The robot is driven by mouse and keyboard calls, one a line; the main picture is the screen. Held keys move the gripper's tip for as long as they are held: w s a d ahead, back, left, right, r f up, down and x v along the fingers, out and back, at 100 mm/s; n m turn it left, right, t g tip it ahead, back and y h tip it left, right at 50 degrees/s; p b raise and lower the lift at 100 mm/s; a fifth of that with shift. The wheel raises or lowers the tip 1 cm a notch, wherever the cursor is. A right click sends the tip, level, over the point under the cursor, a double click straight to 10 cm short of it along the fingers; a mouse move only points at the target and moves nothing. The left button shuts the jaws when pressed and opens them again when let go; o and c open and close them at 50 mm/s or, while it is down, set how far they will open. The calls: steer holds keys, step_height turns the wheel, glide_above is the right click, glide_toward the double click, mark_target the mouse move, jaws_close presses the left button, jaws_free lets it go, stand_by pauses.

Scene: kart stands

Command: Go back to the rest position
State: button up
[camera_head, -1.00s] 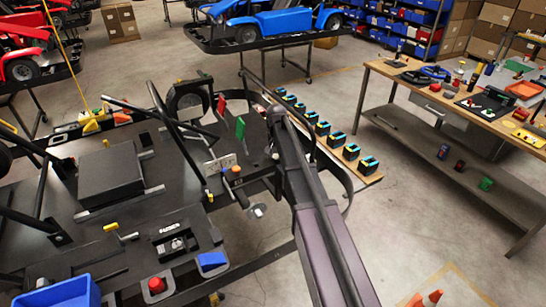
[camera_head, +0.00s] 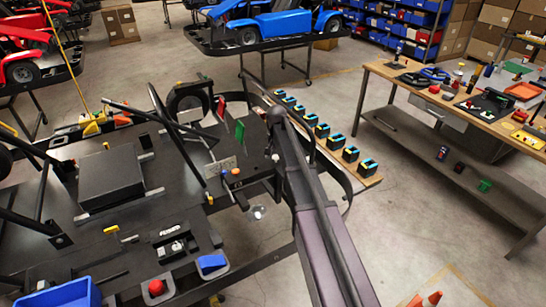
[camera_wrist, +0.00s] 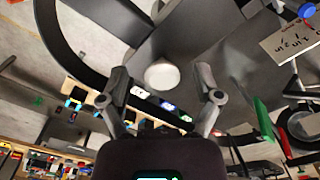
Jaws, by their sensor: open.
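My gripper (camera_wrist: 163,73) shows in the wrist view with its two grey fingers spread wide apart. No object is clasped between the fingers. A white round piece (camera_wrist: 162,75) appears in the gap, beyond the fingers; I cannot tell its distance. In the head view my arm rises from the bottom edge to a bend beside the black kart stand, and the gripper itself cannot be made out clearly.
The kart stand's black deck (camera_head: 130,215) lies left of my arm, with a blue bin (camera_head: 60,293) at its front. A wooden strip (camera_head: 372,181) carries several blue-and-yellow blocks right of the arm. A workbench (camera_head: 385,70) stands farther right. Open floor lies between.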

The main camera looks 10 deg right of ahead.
steer(key=s+a+n, duration=0.1)
steer(key=s+n, duration=0.4)
steer(key=s, duration=2.1)
step_height(320, 180, down, 10)
steer(key=s+b, duration=0.2)
steer(key=b, duration=0.8)
steer(key=shift+s, duration=0.4)
steer(key=shift+a+r, duration=0.1)
steer(key=shift+a, duration=0.05)
